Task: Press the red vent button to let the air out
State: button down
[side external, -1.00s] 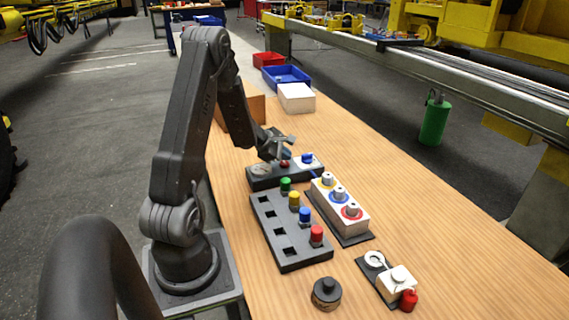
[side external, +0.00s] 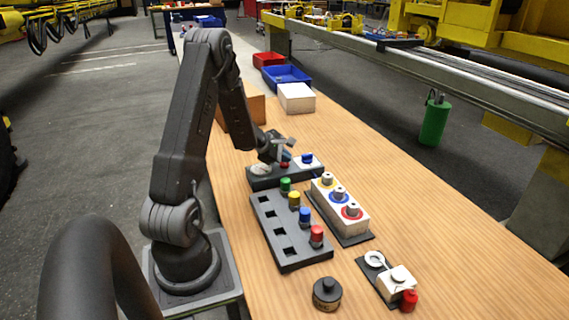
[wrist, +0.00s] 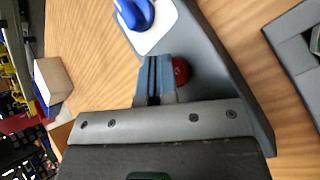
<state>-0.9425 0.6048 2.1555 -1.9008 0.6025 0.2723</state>
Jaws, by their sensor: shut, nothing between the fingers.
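The red vent button (side external: 284,165) sits on a dark grey panel (side external: 290,178) between a round pale gauge and a blue knob. In the wrist view the button (wrist: 181,71) shows just right of my shut fingertips, partly hidden by them. My gripper (side external: 284,156) is shut and empty, pointing down close over the button. It also shows in the wrist view (wrist: 157,68). I cannot tell whether the fingertips touch the button. The blue knob (side external: 307,158) stands on a white plate at the panel's right end, near the fingers.
A dark rack (side external: 290,235) with green, yellow, blue and red capped pegs lies in front of the panel. A white block (side external: 340,204) with ringed posts stands to its right. A black knob (side external: 327,293) and a small white unit (side external: 397,280) are nearer. The table's right side is clear.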

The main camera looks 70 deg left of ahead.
aim_at(285, 164)
jog(key=shift+f, duration=0.2)
dwell(0.3)
jog(key=shift+r, duration=0.9)
jog(key=shift+r, duration=2.5)
